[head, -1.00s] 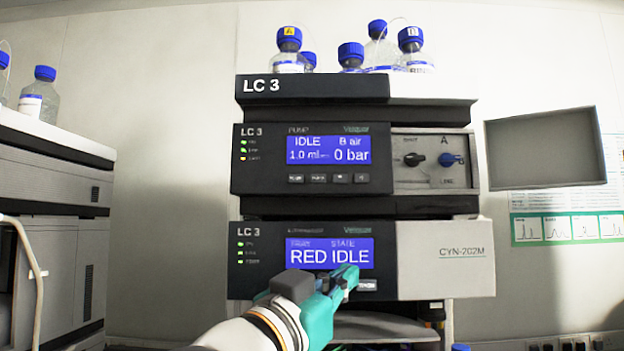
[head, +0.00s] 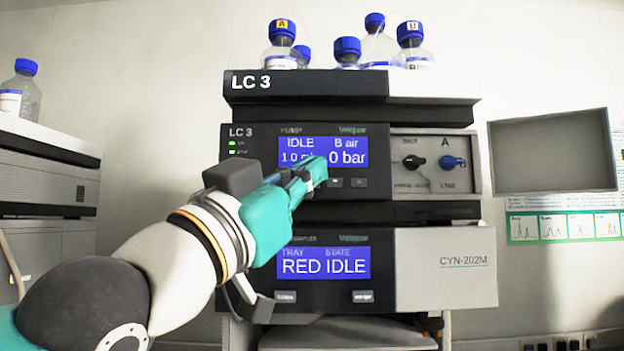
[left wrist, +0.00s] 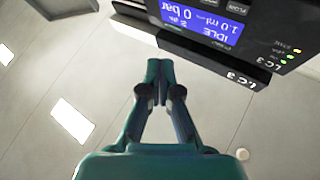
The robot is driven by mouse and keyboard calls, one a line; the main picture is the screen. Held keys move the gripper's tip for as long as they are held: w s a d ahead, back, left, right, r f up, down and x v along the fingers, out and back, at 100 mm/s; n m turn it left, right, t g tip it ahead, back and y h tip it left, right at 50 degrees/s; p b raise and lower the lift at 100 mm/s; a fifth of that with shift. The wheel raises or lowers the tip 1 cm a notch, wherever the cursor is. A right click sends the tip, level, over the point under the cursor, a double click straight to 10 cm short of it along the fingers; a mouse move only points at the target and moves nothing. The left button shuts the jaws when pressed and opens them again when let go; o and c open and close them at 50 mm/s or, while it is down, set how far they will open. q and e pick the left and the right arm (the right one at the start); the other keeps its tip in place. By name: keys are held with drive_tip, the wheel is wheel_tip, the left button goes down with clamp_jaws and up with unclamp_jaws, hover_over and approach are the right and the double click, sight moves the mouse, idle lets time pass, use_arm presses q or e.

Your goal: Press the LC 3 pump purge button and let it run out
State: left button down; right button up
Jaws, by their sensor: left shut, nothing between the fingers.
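The LC 3 pump module (head: 210,150) is the upper unit of the stack in the head view. Its blue display (head: 347,158) reads IDLE, B air and 0 bar; my gripper covers part of the flow figure. A row of small buttons sits below the display. Two of them (head: 347,183) show, and the left ones are hidden behind my left gripper. My left gripper (head: 318,170) is shut and empty, in front of the display's lower part. Contact cannot be told. In the left wrist view the pump display (left wrist: 205,22) appears upside down beyond the shut fingertips (left wrist: 158,68). My right gripper is not in view.
Below is a module whose display (head: 323,263) reads RED IDLE, with two buttons under it. A valve panel with two knobs (head: 446,161) is right of the pump display. Blue-capped bottles (head: 375,45) stand on top. A grey screen (head: 553,150) hangs at right.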

use_arm(q)
drive_tip(key=w+p, duration=0.7)
drive_tip(key=w, duration=0.1)
idle(1.5)
drive_tip(key=shift+w+r+p, duration=0.15)
drive_tip(key=shift+w+p, duration=0.15)
drive_tip(key=shift+p, duration=0.2)
drive_tip(key=shift+w, duration=0.1)
